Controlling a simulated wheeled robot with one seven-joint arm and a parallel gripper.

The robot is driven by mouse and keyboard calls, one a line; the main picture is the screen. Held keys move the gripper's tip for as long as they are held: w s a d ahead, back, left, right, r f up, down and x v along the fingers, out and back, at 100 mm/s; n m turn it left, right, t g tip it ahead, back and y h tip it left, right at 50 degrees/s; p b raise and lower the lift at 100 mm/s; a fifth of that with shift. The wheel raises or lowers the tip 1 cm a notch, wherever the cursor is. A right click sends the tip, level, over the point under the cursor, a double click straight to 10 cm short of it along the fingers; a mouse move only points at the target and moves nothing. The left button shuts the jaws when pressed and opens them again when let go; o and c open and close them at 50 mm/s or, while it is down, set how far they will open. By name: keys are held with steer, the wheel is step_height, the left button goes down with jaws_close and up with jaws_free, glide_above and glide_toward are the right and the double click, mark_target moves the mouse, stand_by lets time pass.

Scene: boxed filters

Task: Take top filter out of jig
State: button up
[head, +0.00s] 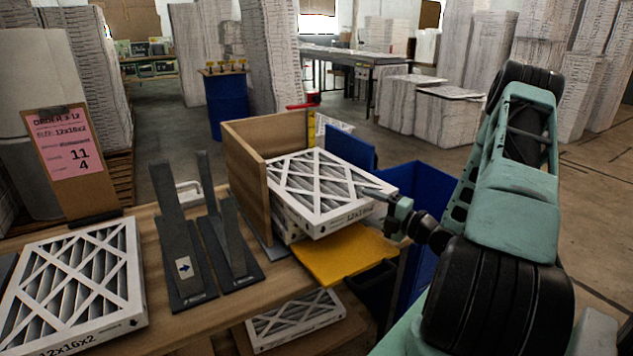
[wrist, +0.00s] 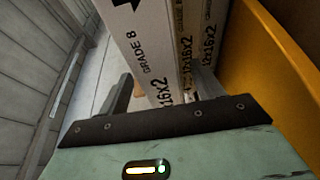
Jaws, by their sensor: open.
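The top filter (head: 325,185) is a white-framed pleated panel with a lattice face, lying on a stack in the wooden jig (head: 245,165). Its near right corner juts out over a yellow plate (head: 345,256). My gripper (head: 393,214) is open at that right corner. In the wrist view, the top filter's printed edge (wrist: 146,50) lies between the spread fingers of my gripper (wrist: 163,82). More filter edges (wrist: 190,45) show to its right there. Whether either finger touches the filter, I cannot tell. The lower filters are mostly hidden in the head view.
Two dark metal stands (head: 185,245) are left of the jig. Another filter (head: 75,285) lies at the bench's left end, near a clipboard (head: 70,155). A filter (head: 295,320) lies on a lower shelf. A blue bin (head: 425,185) is behind the plate.

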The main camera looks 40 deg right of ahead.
steer(key=w+p, duration=0.1)
steer(key=w, duration=0.3)
steer(key=shift+w+a, duration=0.2)
steer(key=shift+c, duration=0.3)
steer(key=c, duration=1.1)
